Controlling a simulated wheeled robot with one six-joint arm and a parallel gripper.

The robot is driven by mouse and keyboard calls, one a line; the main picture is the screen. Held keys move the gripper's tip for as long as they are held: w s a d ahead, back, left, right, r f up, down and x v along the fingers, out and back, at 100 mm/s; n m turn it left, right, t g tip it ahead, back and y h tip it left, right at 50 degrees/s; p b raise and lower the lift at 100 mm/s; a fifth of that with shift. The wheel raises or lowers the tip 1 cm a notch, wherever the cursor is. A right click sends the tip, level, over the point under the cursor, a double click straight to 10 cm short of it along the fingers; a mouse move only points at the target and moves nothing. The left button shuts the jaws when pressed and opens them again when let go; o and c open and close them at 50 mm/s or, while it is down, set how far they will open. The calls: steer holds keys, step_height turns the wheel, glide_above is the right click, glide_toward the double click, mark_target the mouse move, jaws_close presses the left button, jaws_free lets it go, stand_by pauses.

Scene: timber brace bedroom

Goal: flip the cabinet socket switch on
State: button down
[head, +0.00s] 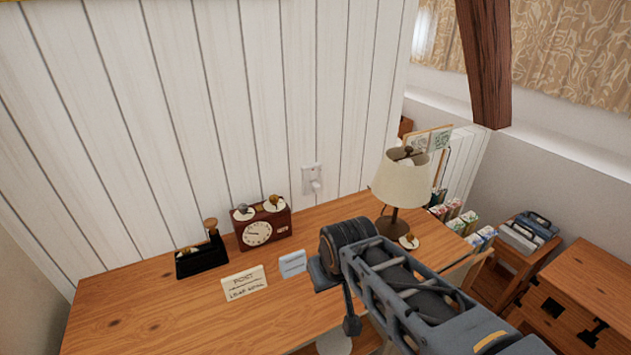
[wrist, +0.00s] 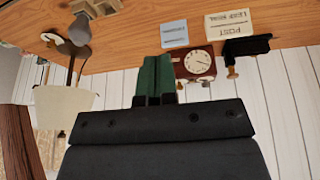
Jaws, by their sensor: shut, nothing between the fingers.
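A small white socket plate (head: 312,178) with a pale protruding part is fixed on the white plank wall, above the back of the desk. Whether its switch is on or off is too small to tell. The plate does not show in the wrist view. My gripper (wrist: 155,78) appears in the wrist view with its green fingers together and empty. In that view, which is upside down, the fingers overlap the side of the clock, but contact cannot be told. In the head view my arm reaches in from the lower right over the desk, and its fingertips cannot be made out.
On the wooden desk (head: 130,310) stand a red-brown clock (head: 265,230), a black holder (head: 200,258), a POST card (head: 244,283), a blue card (head: 292,264) and a lamp (head: 401,180). The lamp is right of the plate. The desk's left front is clear.

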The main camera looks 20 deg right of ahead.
steer(key=w+d+f+n+t+b, duration=0.2)
steer(key=w+d+n+t+b, duration=0.1)
steer(key=w+d+n, duration=0.3)
steer(key=w+d+f+n+t+y+b, duration=0.1)
steer(key=w+d+n+t, duration=0.4)
steer(key=w, duration=0.5)
steer(key=w+d+f+n+t+y+b, duration=0.1)
steer(key=w+d+f+n+t+b, duration=0.2)
steer(key=w+d+n, duration=0.4)
steer(key=shift+w+f+n+t+b, duration=0.4)
steer(key=shift+w+n+t+b, duration=0.1)
steer(key=shift+w+b, duration=0.4)
steer(key=p, duration=0.4)
glide_toward(314, 177)
steer(key=w, duration=0.5)
steer(key=w+f, duration=0.1)
steer(key=w, duration=0.1)
steer(key=shift+w+a, duration=0.25)
steer(key=shift+a, duration=0.15)
steer(key=shift+f, duration=0.1)
